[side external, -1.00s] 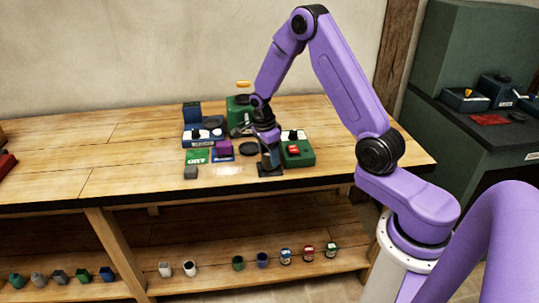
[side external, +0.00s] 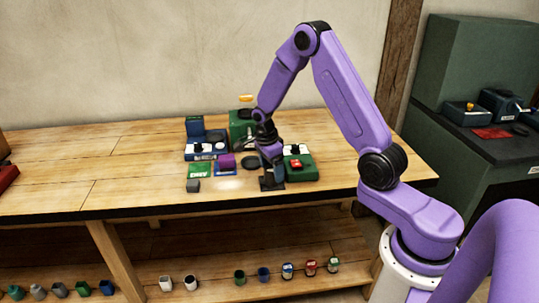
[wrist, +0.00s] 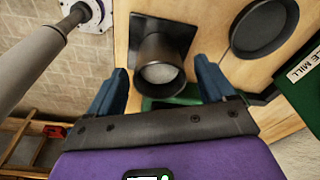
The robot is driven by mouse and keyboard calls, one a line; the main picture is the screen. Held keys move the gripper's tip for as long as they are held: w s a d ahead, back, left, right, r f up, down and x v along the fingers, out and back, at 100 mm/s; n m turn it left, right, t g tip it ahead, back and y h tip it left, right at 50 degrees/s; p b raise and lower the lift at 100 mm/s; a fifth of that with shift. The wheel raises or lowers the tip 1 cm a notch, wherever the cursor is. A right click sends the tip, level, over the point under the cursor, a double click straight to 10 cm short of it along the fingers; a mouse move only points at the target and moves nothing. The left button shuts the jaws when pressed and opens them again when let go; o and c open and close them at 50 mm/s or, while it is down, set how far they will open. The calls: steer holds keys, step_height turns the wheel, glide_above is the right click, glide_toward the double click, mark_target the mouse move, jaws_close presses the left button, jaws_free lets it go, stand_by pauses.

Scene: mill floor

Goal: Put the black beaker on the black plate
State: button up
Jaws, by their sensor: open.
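A black beaker (wrist: 148,52) stands upright on a flat black square plate (wrist: 178,28), as seen in the wrist view. The beaker's round mouth faces the camera. The square plate also shows near the bench's front edge in the side external view (side external: 266,188). My gripper (wrist: 160,75) is open. Its two blue fingers lie on either side of the beaker in the wrist view, with visible gaps to it. In the side external view my gripper (side external: 273,172) is low over the square plate, and the beaker is hard to tell from the fingers there.
A dark round dish (wrist: 262,28) lies beside the square plate. A green box (side external: 301,168) stands close to the right of my gripper.

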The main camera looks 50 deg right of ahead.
mark_target(267, 183)
step_height(267, 183, up, 11)
steer(key=a, duration=0.2)
steer(key=s+a+r+n, duration=0.3)
steer(key=a+n, duration=0.5)
steer(key=s+a+n+y, duration=0.1)
steer(key=s+a+n, duration=0.3)
steer(key=s+n, duration=0.9)
steer(key=s+a+r+n+y, duration=0.1)
steer(key=s+a+n, duration=0.2)
steer(key=s+n, duration=1.1)
steer(key=shift+s+a+r+t, duration=0.3)
steer(key=shift+s+a+t, duration=0.05)
steer(key=shift+t, duration=0.05)
